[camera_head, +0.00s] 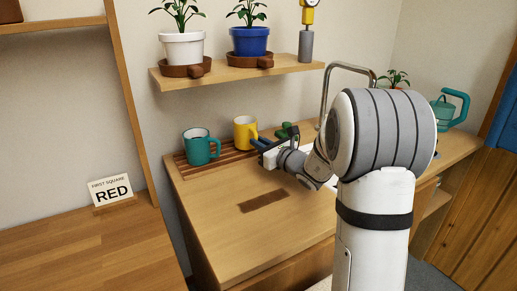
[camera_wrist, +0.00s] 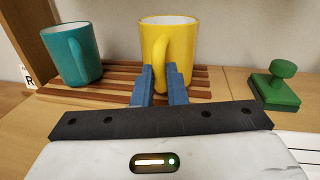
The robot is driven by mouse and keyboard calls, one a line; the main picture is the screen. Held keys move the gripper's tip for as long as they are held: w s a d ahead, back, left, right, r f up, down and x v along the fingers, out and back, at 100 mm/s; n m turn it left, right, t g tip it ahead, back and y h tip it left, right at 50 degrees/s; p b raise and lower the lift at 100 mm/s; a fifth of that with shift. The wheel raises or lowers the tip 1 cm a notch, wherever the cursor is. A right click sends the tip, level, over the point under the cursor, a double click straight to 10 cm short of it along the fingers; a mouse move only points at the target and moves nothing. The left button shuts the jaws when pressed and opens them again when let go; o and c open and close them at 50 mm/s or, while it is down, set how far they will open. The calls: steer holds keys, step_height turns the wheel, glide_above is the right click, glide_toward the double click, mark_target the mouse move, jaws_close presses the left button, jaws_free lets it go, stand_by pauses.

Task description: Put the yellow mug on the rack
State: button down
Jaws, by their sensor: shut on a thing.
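The yellow mug (camera_head: 244,132) is upright at the slatted wooden rack (camera_head: 228,155) on the counter, to the right of a teal mug (camera_head: 201,146). In the wrist view the yellow mug (camera_wrist: 180,52) is straight ahead, over the rack slats (camera_wrist: 112,92), its handle toward me. I cannot tell whether its base touches the slats. My gripper (camera_head: 260,140) reaches in from the right; its blue fingers (camera_wrist: 160,80) are shut on the handle. The lower part of the mug is partly hidden behind the fingers.
The teal mug (camera_wrist: 72,54) stands on the rack's left part, a gap away from the yellow mug. A green knobbed block (camera_wrist: 276,88) is to the right. A shelf (camera_head: 235,73) with potted plants hangs above. The counter front (camera_head: 225,215) is mostly clear.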

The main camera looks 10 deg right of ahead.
steer(key=shift+f, duration=0.25)
steer(key=shift+f, duration=0.1)
steer(key=c, duration=1.5)
jaws_free()
steer(key=shift+s, duration=0.1)
steer(key=shift+o, duration=0.2)
steer(key=shift+s+d, duration=0.1)
steer(key=shift+s, duration=0.05)
steer(key=p+v, duration=0.1)
steer(key=v, duration=1)
steer(key=shift+s+d+p, duration=0.15)
steer(key=shift+s+p, duration=0.1)
steer(key=shift+p, duration=0.05)
